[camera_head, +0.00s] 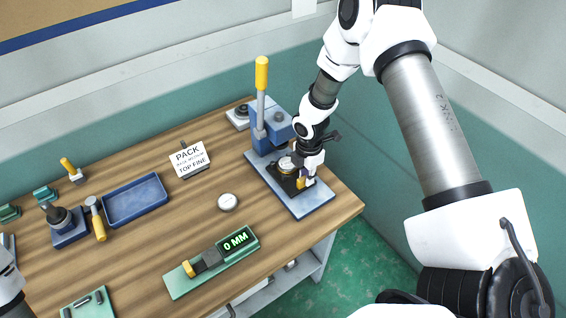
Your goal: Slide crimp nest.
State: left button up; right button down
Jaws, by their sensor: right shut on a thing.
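The crimp nest (288,181) is a dark sliding block with a round pale and yellowish seat on top. It sits on the blue base plate (312,205) of the lever press (266,125), in front of the press column. My right gripper (303,181) reaches down from above at the nest's right side and is shut on a small yellow handle there. The fingertips partly hide the handle and part of the nest. The press lever with its yellow grip (262,74) stands upright. Only a piece of my left arm shows at the left edge; its gripper is out of view.
A sign (190,159) reading PACK and TOP FINE stands left of the press. A round white disc (228,201), a green gauge reading 0 MM (213,262) and a blue tray (135,200) are on the wooden table. The table's right edge lies close to the press base.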

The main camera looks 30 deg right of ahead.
jog(key=shift+s+d+p, duration=0.1)
jog(key=shift+s+p, duration=0.4)
jog(key=shift+s, duration=1.05)
jog(key=shift+s+d+b, duration=0.1)
jog(key=shift+s+b, duration=0.1)
jog(key=shift+b, duration=0.15)
jog(key=shift+s, duration=0.4)
jog(key=shift+s+d+b, duration=0.2)
jog(key=shift+s+b, duration=2.2)
jog(key=shift+b, duration=0.9)
jog(key=c, duration=1)
grip_release()
jog(key=shift+c, duration=0.2)
notch_tip(320, 180, up, 8)
jog(key=p, duration=0.7)
